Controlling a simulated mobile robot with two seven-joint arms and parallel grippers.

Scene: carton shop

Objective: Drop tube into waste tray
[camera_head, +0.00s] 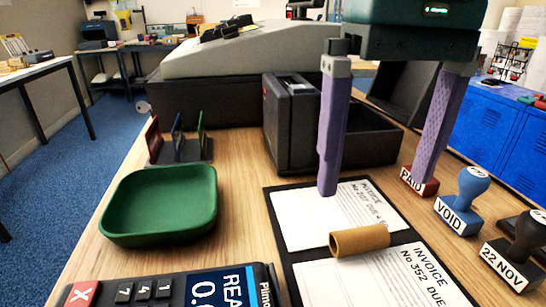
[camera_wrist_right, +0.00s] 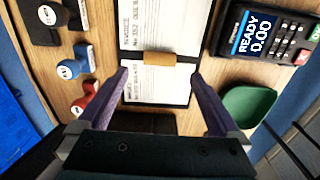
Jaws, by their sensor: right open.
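A short brown cardboard tube (camera_head: 360,241) lies on its side across two invoice sheets on a black-edged board. It also shows in the right wrist view (camera_wrist_right: 159,59), centred between the fingers but beyond their tips. The green waste tray (camera_head: 160,203) stands empty on the counter to the left of the board; in the right wrist view the tray (camera_wrist_right: 247,106) is at the right. My right gripper (camera_head: 373,190) is open and empty above the invoices, its purple fingers wide apart. Its fingers also show in the right wrist view (camera_wrist_right: 161,76). My left gripper is not in view.
A card terminal (camera_head: 175,291) lies in front of the tray. PAID (camera_head: 420,182), VOID (camera_head: 463,201) and date (camera_head: 513,253) stamps stand at the right. A black printer (camera_head: 291,125) and a rack of coloured cards (camera_head: 178,143) stand behind. Bare wood lies between tray and board.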

